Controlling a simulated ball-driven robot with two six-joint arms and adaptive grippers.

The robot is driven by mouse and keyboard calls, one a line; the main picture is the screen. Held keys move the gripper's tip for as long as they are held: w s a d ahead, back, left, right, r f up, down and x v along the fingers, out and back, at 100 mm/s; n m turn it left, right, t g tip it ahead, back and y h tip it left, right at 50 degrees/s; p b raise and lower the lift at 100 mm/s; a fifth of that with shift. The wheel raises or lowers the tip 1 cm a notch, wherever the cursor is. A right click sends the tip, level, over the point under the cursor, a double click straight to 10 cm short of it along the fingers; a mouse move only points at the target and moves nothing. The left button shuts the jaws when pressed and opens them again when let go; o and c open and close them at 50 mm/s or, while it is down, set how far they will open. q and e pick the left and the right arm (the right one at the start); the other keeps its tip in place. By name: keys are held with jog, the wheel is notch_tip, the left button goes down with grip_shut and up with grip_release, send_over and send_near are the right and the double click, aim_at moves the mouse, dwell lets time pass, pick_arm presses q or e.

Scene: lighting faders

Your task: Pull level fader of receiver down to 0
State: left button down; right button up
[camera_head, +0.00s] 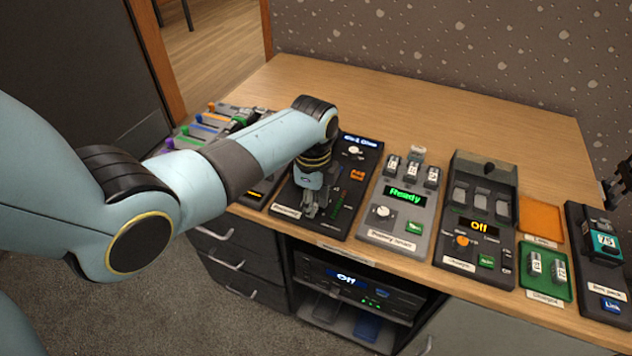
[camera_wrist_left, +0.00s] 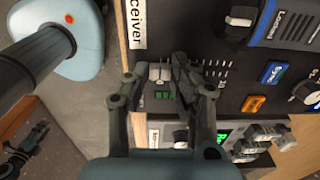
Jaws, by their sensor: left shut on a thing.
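The receiver (camera_head: 355,183) is a dark panel on the desk, left of the middle, with a blue lit display and an orange button. Its label also shows in the left wrist view (camera_wrist_left: 138,24). My left gripper (camera_head: 309,210) points down at the panel's front end near the label. In the left wrist view its fingers (camera_wrist_left: 157,82) are shut on the pale level fader cap (camera_wrist_left: 159,72), which sits close to the label end of the tick marks. The fingers hide part of the slot. A dark claw-like part at the head view's right edge appears to be my right gripper (camera_head: 617,184).
Right of the receiver stand a grey panel reading "Ready" (camera_head: 395,218), a charger reading "Off" (camera_head: 467,238), a green tray (camera_head: 531,290) and a body pack (camera_head: 604,246). Colored faders (camera_head: 196,130) lie left, partly behind my arm. The desk's back is clear.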

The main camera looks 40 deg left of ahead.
pick_arm(q)
jog(key=shift+s+f, duration=0.1)
jog(key=shift+s, duration=0.05)
jog(key=c, duration=1.1)
grip_release()
jog(key=shift+s, duration=0.1)
jog(key=shift+r, duration=0.45)
notch_tip(320, 180, up, 11)
jog(key=shift+r, duration=0.15)
